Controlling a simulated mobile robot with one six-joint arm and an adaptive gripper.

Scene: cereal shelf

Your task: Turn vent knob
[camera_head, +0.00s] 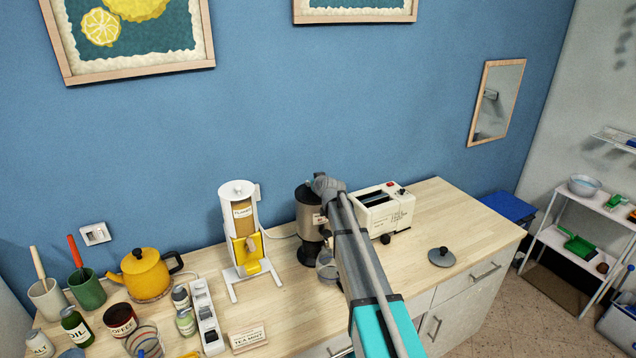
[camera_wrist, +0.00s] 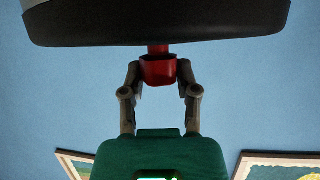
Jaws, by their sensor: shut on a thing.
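In the wrist view, a red knob (camera_wrist: 158,74) on a short red stem meets the edge of a wide dark round body (camera_wrist: 158,28). My gripper (camera_wrist: 159,68) has a finger on each side of the knob and is shut on it. The wall pictures lie at the bottom of this view. In the head view, my arm reaches to a dark-and-steel canister (camera_head: 306,208) on the counter. My wrist covers part of its right side. The red knob and my fingertips are hidden in the head view.
A white toaster-like appliance (camera_head: 384,211) stands just right of the canister. A dispenser with a yellow front (camera_head: 247,246) stands to its left. A loose dark lid (camera_head: 441,258) lies on the right of the counter, with bare wood around it. A yellow kettle (camera_head: 146,272) stands far left.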

